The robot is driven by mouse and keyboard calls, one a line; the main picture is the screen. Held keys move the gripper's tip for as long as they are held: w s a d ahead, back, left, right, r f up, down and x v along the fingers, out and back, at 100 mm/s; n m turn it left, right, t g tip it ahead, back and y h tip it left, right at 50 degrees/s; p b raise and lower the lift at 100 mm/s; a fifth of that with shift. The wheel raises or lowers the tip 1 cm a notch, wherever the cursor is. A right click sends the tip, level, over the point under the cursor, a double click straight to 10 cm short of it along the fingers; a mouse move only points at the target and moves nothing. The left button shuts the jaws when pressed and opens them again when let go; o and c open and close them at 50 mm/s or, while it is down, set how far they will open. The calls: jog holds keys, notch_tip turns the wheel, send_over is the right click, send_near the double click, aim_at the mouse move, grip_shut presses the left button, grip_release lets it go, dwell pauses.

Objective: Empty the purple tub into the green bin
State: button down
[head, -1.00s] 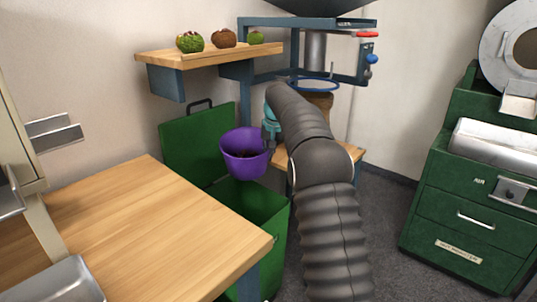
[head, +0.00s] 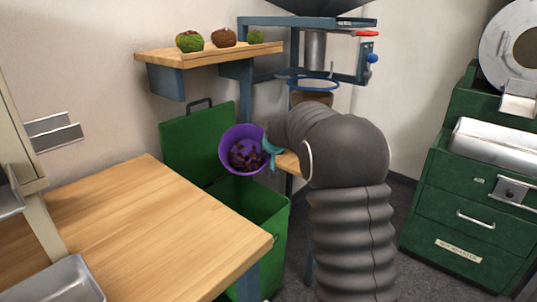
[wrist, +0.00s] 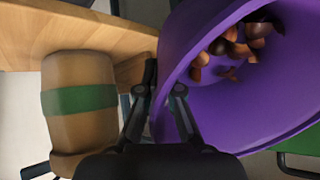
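The purple tub (head: 228,149) hangs in the air above the green bin (head: 262,222), tilted so its mouth faces the head camera. Brown chestnuts (head: 248,155) lie inside it, and they also show in the wrist view (wrist: 240,42). My gripper (head: 268,150) is shut on the tub's right rim. In the wrist view the purple tub (wrist: 205,100) fills the right side, with the fingers of my gripper (wrist: 160,92) at its wall. The bin's green lid (head: 190,140) stands open against the wall behind. The bin's inside is mostly hidden from view.
A wooden table (head: 150,225) stands left of the bin, its corner close to it. A shelf (head: 205,55) with several chestnut burrs is above. A barrel (wrist: 78,105) with a green band stands beside the tub in the wrist view. A green cabinet (head: 465,200) is at right.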

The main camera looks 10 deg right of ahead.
jog(key=shift+s+r+t, duration=0.1)
jog(key=shift+s+t, duration=0.05)
jog(key=shift+t, duration=0.55)
jog(key=shift+a+f+t+b, duration=0.15)
jog(key=shift+f+t+b, duration=0.2)
jog(key=shift+b, duration=0.35)
jog(key=shift+s+t+b, duration=0.2)
jog(key=shift+t+b, duration=0.15)
jog(key=shift+b, duration=1.2)
jog(key=t+b, duration=0.1)
jog(key=b, duration=0.3)
jog(key=s+t+h+b, duration=0.1)
jog(key=b, duration=0.4)
jog(key=shift+f+n+t, duration=0.25)
jog(key=shift+n+t, duration=0.05)
